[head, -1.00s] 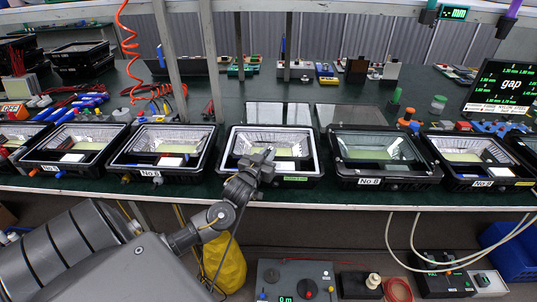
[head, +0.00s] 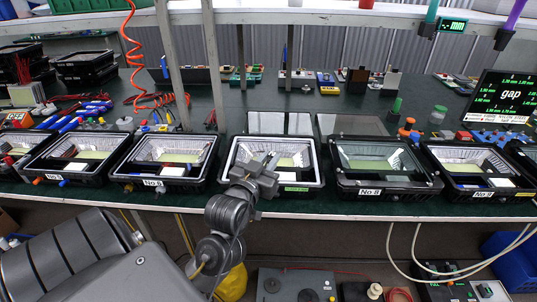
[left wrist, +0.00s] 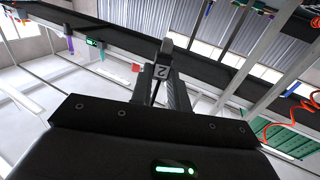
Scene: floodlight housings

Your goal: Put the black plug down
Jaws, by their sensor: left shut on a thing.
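My left gripper (head: 271,161) is over the front inner part of the middle floodlight housing (head: 233,158), a black frame with a shiny reflector and a pale panel. In the left wrist view my gripper's fingers (left wrist: 163,82) are closed on a small dark piece (left wrist: 166,46), which I take to be the black plug. A grey face marked "2" (left wrist: 161,72) shows between the fingers. In the head view the plug cannot be made out from the gripper. Whether it touches the housing cannot be told. My right gripper is not in view.
More open housings stand in a row on the green bench, such as one on the right (head: 388,190) and one on the left (head: 163,183). A shelf post (head: 213,70) rises behind. A coiled orange hose (head: 130,50) hangs at the left. A gap display (head: 505,97) stands right.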

